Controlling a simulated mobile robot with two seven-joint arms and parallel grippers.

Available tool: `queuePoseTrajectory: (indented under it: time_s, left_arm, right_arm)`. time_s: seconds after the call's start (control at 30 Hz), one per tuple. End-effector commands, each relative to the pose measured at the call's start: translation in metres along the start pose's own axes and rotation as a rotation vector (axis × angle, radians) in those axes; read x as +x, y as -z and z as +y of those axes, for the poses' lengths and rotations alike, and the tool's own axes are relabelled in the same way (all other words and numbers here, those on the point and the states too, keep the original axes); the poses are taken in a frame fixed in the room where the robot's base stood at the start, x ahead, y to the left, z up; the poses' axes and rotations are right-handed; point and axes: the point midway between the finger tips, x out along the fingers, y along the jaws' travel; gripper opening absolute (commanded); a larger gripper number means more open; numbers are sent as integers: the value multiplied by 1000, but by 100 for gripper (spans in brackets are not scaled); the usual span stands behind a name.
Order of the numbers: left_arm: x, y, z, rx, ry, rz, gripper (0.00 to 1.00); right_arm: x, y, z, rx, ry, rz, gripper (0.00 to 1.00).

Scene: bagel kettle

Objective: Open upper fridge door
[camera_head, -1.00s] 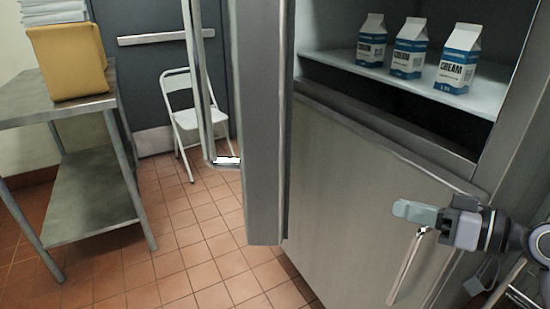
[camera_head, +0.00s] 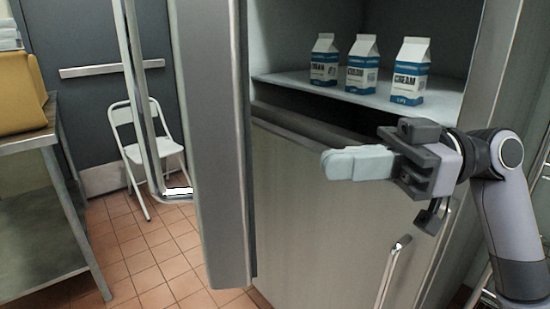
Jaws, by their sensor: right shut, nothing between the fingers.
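The upper fridge door (camera_head: 212,140) stands swung open on the left of the fridge, seen nearly edge-on. Its long bar handle (camera_head: 141,100) shows on the far side, to the left of the door. The upper compartment is open, with cream cartons (camera_head: 362,64) on its shelf (camera_head: 300,84). My right gripper (camera_head: 328,164) is shut and empty, in front of the lower door just below the compartment opening. It is well to the right of the upper door and appears apart from it. My left gripper is not in view.
The lower fridge door (camera_head: 310,215) is closed, with a bar handle (camera_head: 393,272) at lower right. A white folding chair (camera_head: 150,150) stands by a grey room door (camera_head: 100,45). A metal table (camera_head: 45,230) with a yellow container (camera_head: 20,95) is at left. Tiled floor lies between table and fridge.

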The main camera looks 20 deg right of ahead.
Motion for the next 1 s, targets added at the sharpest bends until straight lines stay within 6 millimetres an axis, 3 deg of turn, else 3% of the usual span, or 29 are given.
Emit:
queuePoseTrajectory:
  time_s: [0.2, 0.4, 0.6, 1.0]
  left_arm:
    - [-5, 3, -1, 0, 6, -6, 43]
    - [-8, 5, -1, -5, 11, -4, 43]
    - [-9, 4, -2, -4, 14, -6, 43]
    - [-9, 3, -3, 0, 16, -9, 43]
  right_arm:
    - [41, 3, -1, -2, 3, 2, 0]
    - [68, 2, 0, 1, 1, 3, 0]
    - [78, 0, 0, 1, -2, 1, 0]
    - [79, 0, 0, 1, -2, 1, 0]
